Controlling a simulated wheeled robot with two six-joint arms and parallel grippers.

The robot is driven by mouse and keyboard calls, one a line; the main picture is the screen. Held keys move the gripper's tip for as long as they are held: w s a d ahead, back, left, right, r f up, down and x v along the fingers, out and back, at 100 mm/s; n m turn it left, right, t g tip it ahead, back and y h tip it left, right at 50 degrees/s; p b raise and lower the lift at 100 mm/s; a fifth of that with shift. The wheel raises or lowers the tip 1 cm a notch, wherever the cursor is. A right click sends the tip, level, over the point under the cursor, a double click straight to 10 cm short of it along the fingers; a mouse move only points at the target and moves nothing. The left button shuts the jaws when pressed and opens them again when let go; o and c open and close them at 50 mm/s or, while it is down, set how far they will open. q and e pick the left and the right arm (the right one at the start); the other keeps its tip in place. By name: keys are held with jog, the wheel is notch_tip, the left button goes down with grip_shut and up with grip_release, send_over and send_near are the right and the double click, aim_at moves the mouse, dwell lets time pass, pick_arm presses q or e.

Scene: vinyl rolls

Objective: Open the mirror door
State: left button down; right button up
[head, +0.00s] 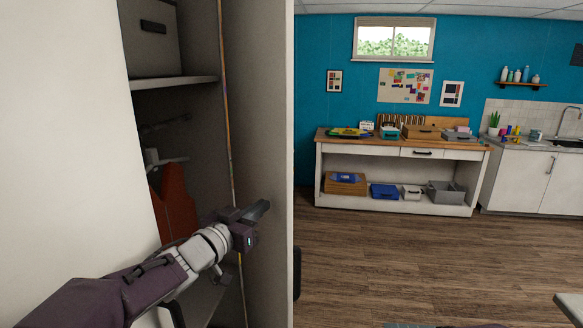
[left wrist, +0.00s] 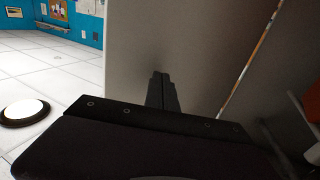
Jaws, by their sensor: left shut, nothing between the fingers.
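A tall pale cabinet stands open at the left of the head view. A narrow, many-coloured strip (head: 228,110), which may be the mirror door seen nearly edge-on, runs upright beside the opening. It also shows in the left wrist view (left wrist: 250,62). Right of it is a broad, plain grey-beige panel (head: 262,110); I cannot tell whether it is the door's back or a cabinet side. My left gripper (head: 262,208) is shut and empty in front of this panel. In the left wrist view its fingers (left wrist: 162,85) are together before the panel; contact is unclear.
Inside the cabinet are a shelf (head: 175,82), a grey box (head: 153,40) and a hanging reddish-brown item (head: 174,205). A wooden-topped workbench (head: 340,140) and white sink cabinets (head: 530,178) stand by the blue wall. The wooden floor (head: 400,255) between is open.

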aim_at(278, 207)
pick_arm(q)
jog(key=shift+w+d+b, duration=0.15)
jog(key=shift+w+d, duration=0.3)
jog(key=shift+d, duration=0.4)
jog(key=shift+w+d+b, duration=0.1)
jog(key=shift+w+d, duration=0.35)
jog(key=shift+d, duration=0.4)
jog(key=shift+w+d+b, duration=0.15)
jog(key=shift+w+d, duration=0.3)
jog(key=shift+d, duration=0.4)
jog(key=shift+w+d, duration=0.1)
jog(key=shift+d, duration=0.15)
jog(key=w+d, duration=0.1)
jog(key=d, duration=0.2)
jog(key=shift+w, duration=0.4)
jog(key=w+d, duration=0.2)
jog(key=d, duration=0.1)
jog(key=shift+w, duration=0.15)
